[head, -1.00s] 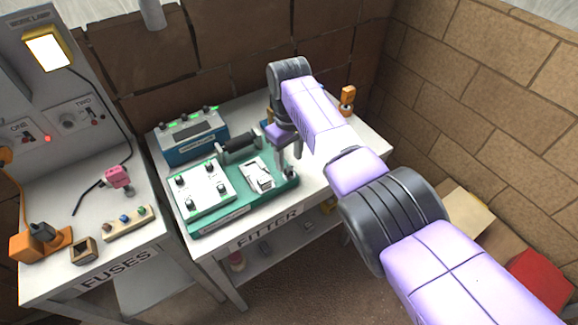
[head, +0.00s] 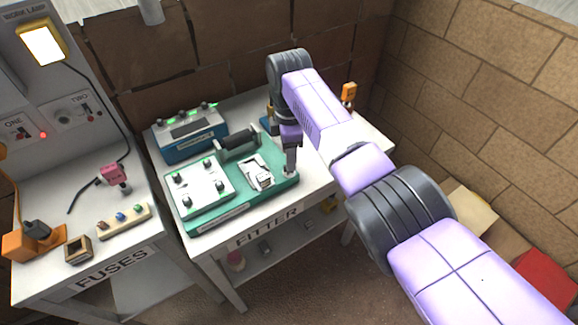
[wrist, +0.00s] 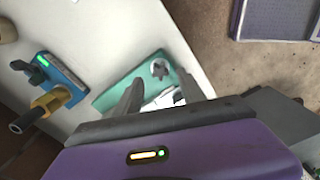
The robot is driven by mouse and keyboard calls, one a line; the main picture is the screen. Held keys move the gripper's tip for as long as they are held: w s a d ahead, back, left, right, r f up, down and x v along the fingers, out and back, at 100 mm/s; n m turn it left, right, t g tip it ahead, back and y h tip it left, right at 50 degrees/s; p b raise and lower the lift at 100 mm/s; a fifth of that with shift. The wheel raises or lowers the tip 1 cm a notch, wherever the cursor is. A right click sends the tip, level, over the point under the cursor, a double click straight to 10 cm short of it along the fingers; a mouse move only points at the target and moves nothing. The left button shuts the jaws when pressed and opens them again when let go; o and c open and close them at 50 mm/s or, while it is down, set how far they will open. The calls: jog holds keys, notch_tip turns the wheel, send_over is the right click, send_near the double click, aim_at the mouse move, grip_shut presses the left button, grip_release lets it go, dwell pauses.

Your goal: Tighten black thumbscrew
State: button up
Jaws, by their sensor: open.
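A black, wing-shaped thumbscrew (wrist: 34,72) stands on a small blue block in the upper left of the wrist view, apart from my fingers. A grey, lobed knob (wrist: 160,68) sits near the corner of the green fixture (wrist: 128,83), just beyond my fingertips in the wrist view. My gripper (wrist: 160,88) is open, its fingers apart with nothing seen held between them. In the head view, my gripper (head: 290,168) points down over the right corner of the green fixture (head: 275,160). It hides most of the knob there; contact cannot be told.
A brass clamp with a black rod (wrist: 48,104) is beside the blue block. On the bench, a blue box (head: 190,138) stands behind the green fixture, and an orange tool (head: 348,93) is at the back right. The fuses bench (head: 150,235) is at the left.

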jog(key=shift+f, duration=0.15)
dwell(0.3)
jog(key=shift+f+b, duration=1.6)
jog(key=shift+f, duration=0.3)
grip_shut()
jog(key=shift+m, duration=0.7)
grip_release()
